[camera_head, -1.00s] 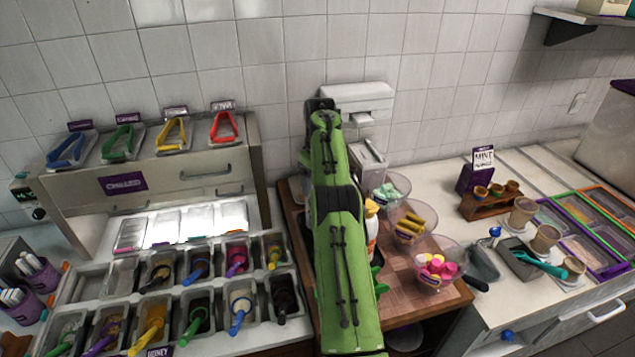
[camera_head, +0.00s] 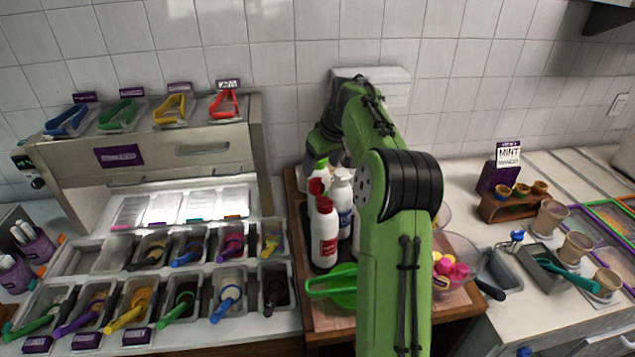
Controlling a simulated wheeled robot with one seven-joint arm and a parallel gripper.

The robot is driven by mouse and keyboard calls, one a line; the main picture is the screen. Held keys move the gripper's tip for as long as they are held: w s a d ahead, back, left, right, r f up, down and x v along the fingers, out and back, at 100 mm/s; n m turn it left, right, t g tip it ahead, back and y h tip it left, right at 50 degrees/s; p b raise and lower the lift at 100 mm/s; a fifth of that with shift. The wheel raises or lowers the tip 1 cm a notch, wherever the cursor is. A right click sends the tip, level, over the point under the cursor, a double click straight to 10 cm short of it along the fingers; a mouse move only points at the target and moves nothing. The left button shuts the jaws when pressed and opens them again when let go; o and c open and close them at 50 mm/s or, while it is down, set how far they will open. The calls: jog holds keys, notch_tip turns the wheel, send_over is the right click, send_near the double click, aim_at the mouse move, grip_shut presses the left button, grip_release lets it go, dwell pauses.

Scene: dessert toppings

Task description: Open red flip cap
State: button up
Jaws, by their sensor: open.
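A white squeeze bottle (camera_head: 325,235) with a red label stands upright at the left of the wooden board. Its red cap (camera_head: 318,188) is on top; whether the flip lid is up or down is too small to tell. My gripper (camera_head: 322,153) is a dark shape at the end of my green arm, above and behind the red cap, apart from it as far as I can see. It looks open with nothing in it; its fingertips are hard to make out.
A white bottle (camera_head: 343,195) and a green-capped bottle (camera_head: 320,167) stand close to the red-capped one. A green scoop or bowl (camera_head: 335,287) lies in front. Topping bins (camera_head: 205,285) fill the left. My arm hides much of the board's right side.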

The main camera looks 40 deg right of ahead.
aim_at(315, 177)
jog(key=x, duration=0.7)
jog(key=shift+w+a, duration=0.1)
jog(key=shift+a, duration=0.1)
jog(key=shift+d+f, duration=0.1)
jog(key=shift+f, duration=0.1)
jog(key=shift+c, duration=0.3)
jog(key=c, duration=1)
jog(key=shift+r, duration=0.15)
